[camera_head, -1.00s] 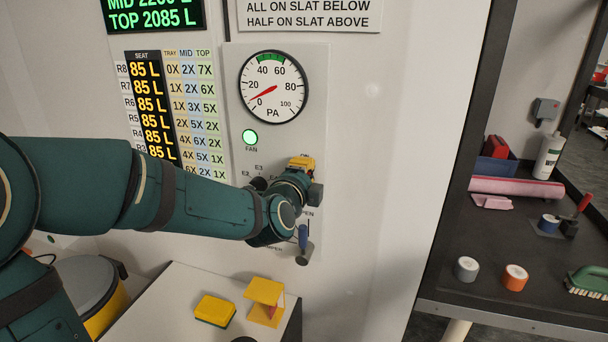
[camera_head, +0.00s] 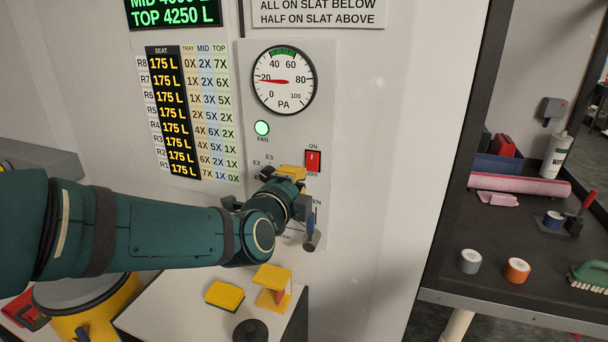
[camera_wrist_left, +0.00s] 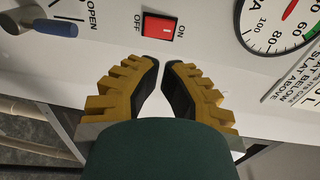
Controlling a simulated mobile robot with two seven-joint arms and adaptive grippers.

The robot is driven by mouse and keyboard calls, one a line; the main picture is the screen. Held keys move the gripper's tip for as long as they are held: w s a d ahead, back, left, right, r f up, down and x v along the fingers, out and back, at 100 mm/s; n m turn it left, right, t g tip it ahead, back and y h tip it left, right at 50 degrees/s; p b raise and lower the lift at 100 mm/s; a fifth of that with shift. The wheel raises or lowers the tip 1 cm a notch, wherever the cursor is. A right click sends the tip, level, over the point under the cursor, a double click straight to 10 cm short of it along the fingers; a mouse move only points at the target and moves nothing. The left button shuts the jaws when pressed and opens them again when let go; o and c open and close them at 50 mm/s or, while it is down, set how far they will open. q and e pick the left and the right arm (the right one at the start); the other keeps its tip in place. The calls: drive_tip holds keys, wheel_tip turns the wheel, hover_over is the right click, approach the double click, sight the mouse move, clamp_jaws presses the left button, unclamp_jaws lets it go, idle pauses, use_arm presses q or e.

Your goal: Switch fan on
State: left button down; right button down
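The red fan rocker switch (camera_head: 312,161) sits on the grey panel, between ON and OFF labels. It also shows in the left wrist view (camera_wrist_left: 159,27), just beyond my fingertips. The green FAN lamp (camera_head: 262,128) is lit. The dial gauge (camera_head: 284,80) has its red needle near 20; part of it shows in the left wrist view (camera_wrist_left: 280,22). My left gripper (camera_head: 292,173) is just below and left of the switch, apart from it. In the wrist view its yellow-and-black fingers (camera_wrist_left: 161,64) nearly meet at the tips and hold nothing. My right gripper is out of view.
A blue-handled lever (camera_head: 311,232) by OPEN is close below my left gripper. A white bench below holds a yellow sponge (camera_head: 225,295) and a yellow stand (camera_head: 272,287). A dark workbench with tape rolls (camera_head: 517,270) stands at the right.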

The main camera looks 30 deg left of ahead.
use_arm(q)
drive_tip(key=v, duration=0.3)
drive_tip(key=shift+s, duration=0.15)
drive_tip(key=shift+d, duration=0.1)
idle(0.4)
drive_tip(key=w+d+f+n+g+h+b, duration=0.1)
drive_tip(key=d+f+n+g+h, duration=0.15)
drive_tip(key=f, duration=0.75)
drive_tip(key=w+d+f+n+g+h+b, duration=0.1)
drive_tip(key=w+d+f+n+g, duration=0.2)
drive_tip(key=f, duration=0.7)
drive_tip(key=d+f+n+g+h+b, duration=0.1)
drive_tip(key=d+f+n+g+h, duration=0.3)
drive_tip(key=f, duration=0.6)
drive_tip(key=s+d+f+n+g+b, duration=0.1)
drive_tip(key=s+d+f+n, duration=0.3)
drive_tip(key=f, duration=0.7)
drive_tip(key=s+d+f+n+g+b, duration=0.1)
drive_tip(key=s+d+f+n+g, duration=0.3)
drive_tip(key=s+d+f, duration=0.3)
wheel_tip(320, 180, down, 5)
drive_tip(key=shift+s+d+r+b, duration=0.1)
drive_tip(key=shift+s+d+b, duration=0.2)
drive_tip(key=shift+s, duration=0.6)
drive_tip(key=shift+a, duration=0.1)
